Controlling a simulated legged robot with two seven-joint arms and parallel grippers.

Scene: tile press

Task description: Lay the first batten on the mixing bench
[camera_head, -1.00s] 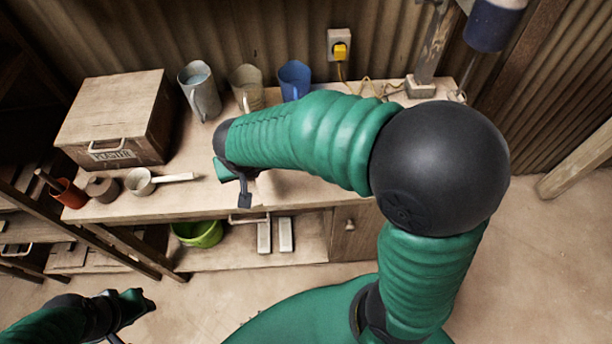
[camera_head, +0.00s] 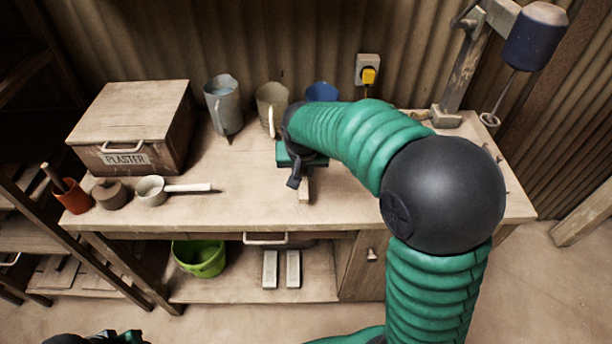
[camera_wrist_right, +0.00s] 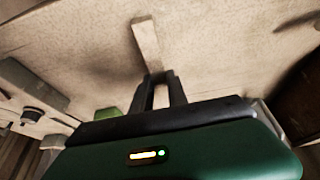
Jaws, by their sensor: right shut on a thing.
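The mixing bench (camera_head: 245,200) is a long pale wooden top against the corrugated wall. My right gripper (camera_head: 296,179) is over its middle, shut on a thin pale wooden batten (camera_head: 304,190). The arm and gripper hide much of the batten in the head view. In the right wrist view the batten (camera_wrist_right: 147,45) runs out from between the dark fingertips (camera_wrist_right: 158,78), over the bench top (camera_wrist_right: 80,50). I cannot tell whether it touches the bench. My left gripper (camera_head: 105,338) barely shows at the bottom edge; its jaws are not clear.
A plaster box (camera_head: 130,125), a white pan (camera_head: 152,190) and an orange pot (camera_head: 74,197) stand at the bench's left. A grey jug (camera_head: 224,105), a beige jug (camera_head: 270,105) and a blue jug (camera_head: 322,92) stand behind. A mixer (camera_head: 535,38) is at right.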

